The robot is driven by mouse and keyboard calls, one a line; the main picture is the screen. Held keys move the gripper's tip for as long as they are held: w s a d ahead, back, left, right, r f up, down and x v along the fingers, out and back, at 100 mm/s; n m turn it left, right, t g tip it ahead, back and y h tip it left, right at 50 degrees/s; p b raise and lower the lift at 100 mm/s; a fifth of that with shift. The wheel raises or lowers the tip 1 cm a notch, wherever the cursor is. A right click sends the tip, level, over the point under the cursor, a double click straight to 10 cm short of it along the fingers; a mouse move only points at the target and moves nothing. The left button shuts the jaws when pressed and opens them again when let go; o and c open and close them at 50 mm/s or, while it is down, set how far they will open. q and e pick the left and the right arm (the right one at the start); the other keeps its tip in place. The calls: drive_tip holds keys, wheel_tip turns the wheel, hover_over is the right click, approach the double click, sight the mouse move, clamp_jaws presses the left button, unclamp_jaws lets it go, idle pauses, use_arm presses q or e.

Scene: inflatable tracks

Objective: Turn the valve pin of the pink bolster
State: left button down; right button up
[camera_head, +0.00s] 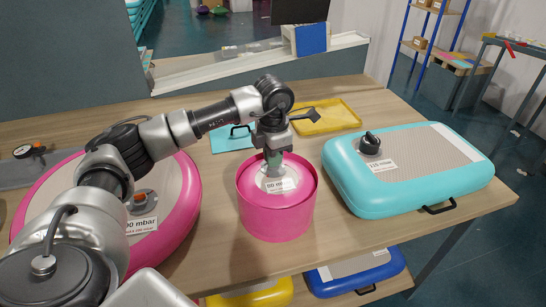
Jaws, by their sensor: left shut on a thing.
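The pink bolster (277,217) is an upright pink cylinder near the middle of the table, with a pale top and a small white label reading mbar. My left gripper (273,163) points down over its top and is shut at a small greenish part there, where the valve is. The valve pin itself is mostly hidden by the fingers. My left arm comes in from the left and bends down above the bolster. My right gripper is not in view.
A pink round inflatable (186,185) with an orange-topped valve lies left, partly behind my arm. A turquoise inflatable board (405,165) with a black valve cap lies right. A yellow tray (327,117) is behind. Blue and yellow inflatables (355,272) sit below the tabletop.

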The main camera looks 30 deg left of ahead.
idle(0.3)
use_arm(q)
drive_tip(key=c, duration=1.3)
unclamp_jaws()
drive_tip(key=shift+o, duration=0.2)
drive_tip(key=shift+r, duration=0.1)
wheel_tip(320, 180, up, 11)
drive_tip(key=b, duration=0.1)
